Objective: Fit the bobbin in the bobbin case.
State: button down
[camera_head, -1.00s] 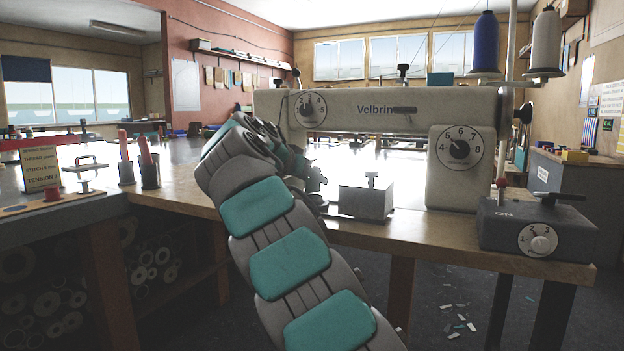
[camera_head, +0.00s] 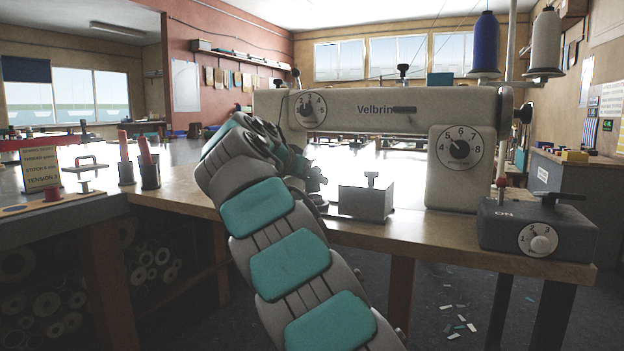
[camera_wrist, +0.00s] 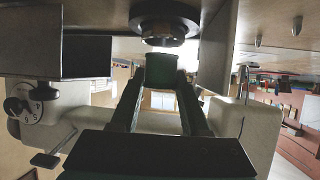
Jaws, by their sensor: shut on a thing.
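My gripper (camera_wrist: 161,84) is shut on a dark green, drum-like piece, which I take to be the bobbin (camera_wrist: 161,67), between its fingertips in the wrist view. Just beyond it is a dark round housing with a shiny metal centre, which I take to be the bobbin case (camera_wrist: 166,22). The bobbin is close in front of this housing. I cannot tell whether they touch. In the head view my gripper (camera_head: 316,180) is at the sewing machine's (camera_head: 385,108) left end, low over the table edge. The bobbin and case cannot be made out there.
A grey metal block with a knob (camera_head: 366,202) stands just right of my gripper. A grey control box with a dial (camera_head: 538,228) is at the table's right end. Red-topped holders (camera_head: 149,172) and a sign card (camera_head: 41,170) stand on the left table.

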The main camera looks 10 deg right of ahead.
aim_at(311, 189)
jog(key=shift+f+b, duration=1.55)
jog(key=shift+f, duration=0.05)
jog(key=shift+c, duration=1.5)
grip_release()
jog(key=shift+r, duration=0.1)
jog(key=v, duration=0.7)
jog(key=shift+s+a, duration=0.3)
jog(key=shift+s, duration=0.05)
